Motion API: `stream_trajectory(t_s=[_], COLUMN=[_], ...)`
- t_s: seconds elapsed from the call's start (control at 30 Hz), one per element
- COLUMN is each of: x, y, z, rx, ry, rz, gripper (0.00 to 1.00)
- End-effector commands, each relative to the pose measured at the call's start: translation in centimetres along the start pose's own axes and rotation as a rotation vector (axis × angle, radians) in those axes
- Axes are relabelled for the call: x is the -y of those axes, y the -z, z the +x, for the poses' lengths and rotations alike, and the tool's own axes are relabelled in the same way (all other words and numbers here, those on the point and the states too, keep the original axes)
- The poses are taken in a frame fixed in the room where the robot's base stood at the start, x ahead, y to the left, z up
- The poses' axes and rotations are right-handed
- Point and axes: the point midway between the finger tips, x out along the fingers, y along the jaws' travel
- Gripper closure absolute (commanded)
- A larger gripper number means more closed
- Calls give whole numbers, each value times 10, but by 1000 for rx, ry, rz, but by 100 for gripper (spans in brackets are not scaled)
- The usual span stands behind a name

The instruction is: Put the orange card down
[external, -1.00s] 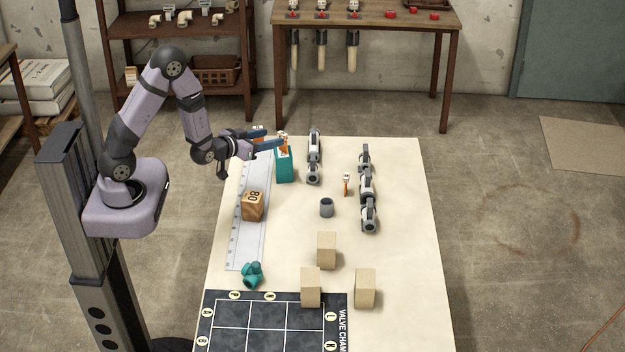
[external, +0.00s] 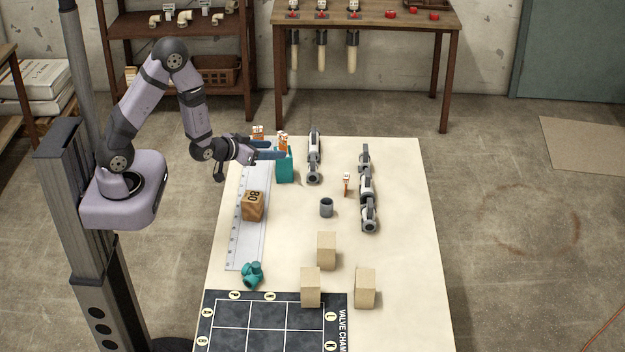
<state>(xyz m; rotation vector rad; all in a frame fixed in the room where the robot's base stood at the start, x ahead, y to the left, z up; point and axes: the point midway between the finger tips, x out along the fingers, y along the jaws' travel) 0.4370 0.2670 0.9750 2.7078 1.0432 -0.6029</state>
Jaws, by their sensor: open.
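An orange and white card-like piece (external: 283,143) stands upright at the top of a teal block-shaped holder (external: 284,171) near the far left of the table. A second orange and white piece (external: 258,132) shows just behind my gripper. A third small one (external: 347,182) stands alone further right on the table. Which of these is the orange card I cannot tell for sure. My gripper (external: 275,150) is open, its blue fingers reaching right, level with the top of the teal holder. The fingers partly cover the holder's top, and contact there cannot be made out.
A wooden block marked 80 (external: 252,206) and a teal fitting (external: 252,274) lie nearer the front left. Grey pipe assemblies (external: 314,157) (external: 366,190) and a grey cup (external: 326,207) stand to the right. Several plain blocks (external: 326,250) are near the dark grid board (external: 250,313). The table's right side is clear.

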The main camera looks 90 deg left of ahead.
Motion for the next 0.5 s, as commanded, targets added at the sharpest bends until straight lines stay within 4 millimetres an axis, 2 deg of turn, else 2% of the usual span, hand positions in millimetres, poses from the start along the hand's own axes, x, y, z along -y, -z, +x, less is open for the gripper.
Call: stream_trajectory(t_s=[0.03,0.17,0.27,0.4,0.5], x=[-16,-59,-88,-116,-126], y=[-3,-24,-43,-68,-84], z=[-4,-24,-50,-97,-137], rx=[44,208,347,539,672], ry=[-37,-139,-216,-306,-355], rz=[11,61,121,228,320], gripper=[51,51,51,51,51])
